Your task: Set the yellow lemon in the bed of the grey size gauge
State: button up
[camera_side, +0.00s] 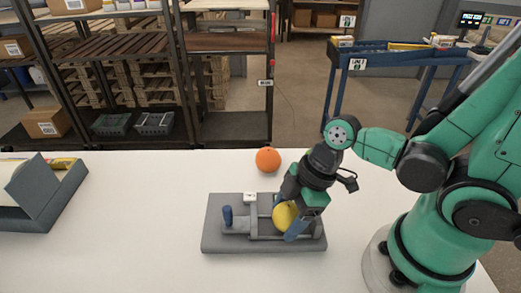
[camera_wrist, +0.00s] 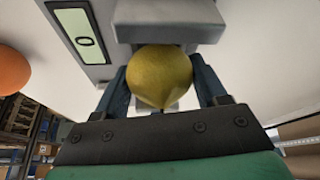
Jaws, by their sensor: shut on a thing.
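The yellow lemon (camera_side: 284,216) is between the two blue fingers of my gripper (camera_side: 287,217), which is shut on it. In the wrist view the lemon (camera_wrist: 158,75) sits between both fingers (camera_wrist: 161,88), its pointed end toward the camera. A grey block of the gauge (camera_wrist: 170,22) is close beside the lemon in the wrist view.
An orange (camera_side: 268,159) rests on the table behind the gauge, also at the left of the wrist view (camera_wrist: 12,70). A green thing (camera_side: 309,152) is mostly hidden behind my arm. A grey bin (camera_side: 55,199) stands at the far left. The table between bin and gauge is clear.

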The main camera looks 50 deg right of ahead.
jog(key=shift+s+f, duration=0.1)
jog(key=shift+s, duration=0.1)
jog(key=o, duration=1.4)
jog(key=shift+c, duration=0.2)
jog(key=shift+w+r, duration=0.15)
jog(key=shift+r, duration=3.9)
